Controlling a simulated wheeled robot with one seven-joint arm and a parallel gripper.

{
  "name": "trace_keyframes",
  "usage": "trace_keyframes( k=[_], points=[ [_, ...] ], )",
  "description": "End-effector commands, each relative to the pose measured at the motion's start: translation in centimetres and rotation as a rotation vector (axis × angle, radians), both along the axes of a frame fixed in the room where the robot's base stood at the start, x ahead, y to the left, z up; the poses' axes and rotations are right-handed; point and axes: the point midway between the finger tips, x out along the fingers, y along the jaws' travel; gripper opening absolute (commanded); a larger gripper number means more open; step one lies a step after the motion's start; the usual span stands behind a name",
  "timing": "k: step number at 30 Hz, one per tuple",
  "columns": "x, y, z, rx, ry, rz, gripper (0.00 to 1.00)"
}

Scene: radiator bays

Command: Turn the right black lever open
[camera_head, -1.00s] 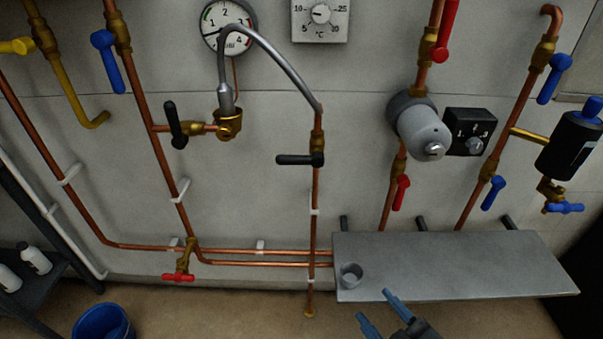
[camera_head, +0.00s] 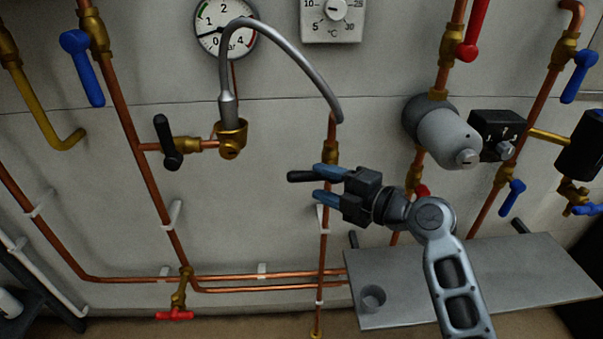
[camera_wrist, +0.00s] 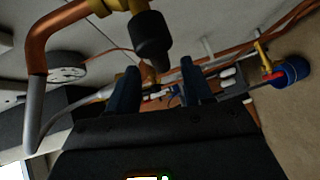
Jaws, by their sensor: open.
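The right black lever (camera_head: 300,176) sits on a brass valve on the vertical copper pipe under the hose end. It lies horizontal, pointing left, across the pipe's line. My gripper (camera_head: 328,185) is open in front of that pipe, pointing left. Its two blue fingers cover most of the lever, and only the left tip shows. In the wrist view, a black lever (camera_wrist: 151,40) on a brass fitting appears above the gap between my fingers (camera_wrist: 160,92). I cannot tell whether they touch it. The left black lever (camera_head: 167,142) stands near upright by the hose's other end.
A grey cylinder (camera_head: 445,135) and red and blue levers are at right. The grey hose (camera_head: 290,50) arches above. A red-handled valve (camera_head: 175,314) is low left.

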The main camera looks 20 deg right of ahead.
Motion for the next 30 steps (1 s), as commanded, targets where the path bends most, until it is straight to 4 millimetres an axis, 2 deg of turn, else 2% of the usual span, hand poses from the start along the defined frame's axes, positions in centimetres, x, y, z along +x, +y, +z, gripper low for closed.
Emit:
trace_keyframes(
  k=[3,9,15,21,23,30],
  points=[
    [1.8,1.0,0.0,-0.001,0.0,0.002,0.51],
    [4.0,2.1,-0.4,0.0,0.001,0.001,0.51],
    [4.8,2.6,-0.7,0.0,0.0,0.0,0.51],
    [4.8,2.6,-0.7,0.001,0.001,-0.001,0.51],
    [4.8,2.6,-0.7,0.001,0.001,-0.001,0.47],
    [4.8,2.6,-0.8,0.001,0.001,-0.001,0.24]
  ],
)
